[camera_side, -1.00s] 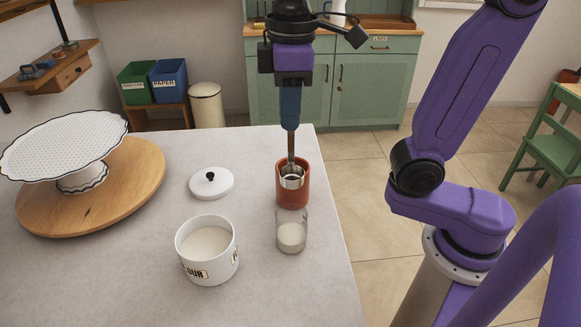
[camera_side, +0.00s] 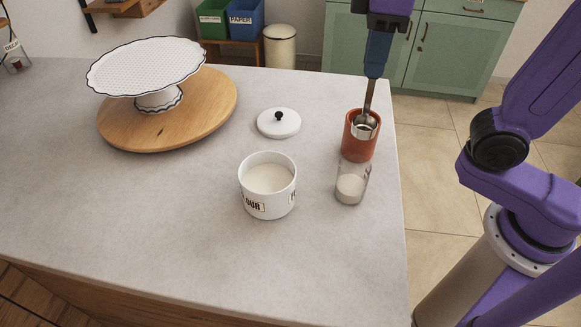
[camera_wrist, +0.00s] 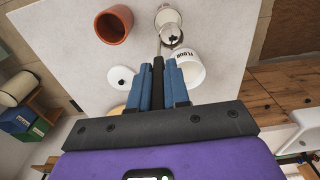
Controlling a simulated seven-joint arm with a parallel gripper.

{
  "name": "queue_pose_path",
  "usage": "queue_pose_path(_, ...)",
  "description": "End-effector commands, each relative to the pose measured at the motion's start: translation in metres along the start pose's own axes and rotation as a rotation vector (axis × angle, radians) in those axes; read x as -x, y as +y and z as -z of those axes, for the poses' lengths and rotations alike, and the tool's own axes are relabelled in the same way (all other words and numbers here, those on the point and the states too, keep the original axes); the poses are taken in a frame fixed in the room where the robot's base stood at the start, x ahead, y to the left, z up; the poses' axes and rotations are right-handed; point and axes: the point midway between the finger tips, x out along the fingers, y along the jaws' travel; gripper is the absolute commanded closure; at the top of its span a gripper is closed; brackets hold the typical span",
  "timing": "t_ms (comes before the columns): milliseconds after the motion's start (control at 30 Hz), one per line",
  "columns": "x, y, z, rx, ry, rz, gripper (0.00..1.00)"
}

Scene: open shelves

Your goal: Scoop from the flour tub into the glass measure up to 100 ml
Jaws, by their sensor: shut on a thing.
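My gripper (camera_side: 377,66) is shut on the handle of a metal scoop (camera_side: 365,127), pointing down; the blue fingers (camera_wrist: 159,82) and the scoop (camera_wrist: 170,33) also show in the wrist view. The glass measure (camera_side: 351,188) has white flour in its lower part; its marks are too small to read. In the wrist view the scoop bowl overlaps the glass measure (camera_wrist: 168,13), apparently above it. Whether flour is in the scoop I cannot tell. The white flour tub (camera_side: 267,197) stands open to the left of the glass with flour inside; it also shows in the wrist view (camera_wrist: 188,71).
A terracotta pot (camera_side: 359,145) stands close behind the glass. The tub's white lid (camera_side: 279,124) lies on the counter behind the tub. A white cake stand (camera_side: 150,68) rests on a round wooden board (camera_side: 120,131) at left. The front counter (camera_side: 180,240) is clear.

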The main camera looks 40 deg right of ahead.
Motion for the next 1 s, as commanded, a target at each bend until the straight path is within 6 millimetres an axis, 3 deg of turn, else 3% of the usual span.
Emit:
queue_pose_path(500, 0.0, 0.0, 0.0, 0.0, 0.0, 0.0, 1.0)
queue_pose_path(633, 0.0, -0.001, 0.009, 0.001, 0.0, 0.0, 1.0)
queue_pose_path(767, 0.0, -0.004, 0.034, 0.004, -0.001, 0.001, 1.0)
queue_pose_path(1000, -0.009, -0.018, 0.1, 0.003, -0.001, 0.002, 1.0)
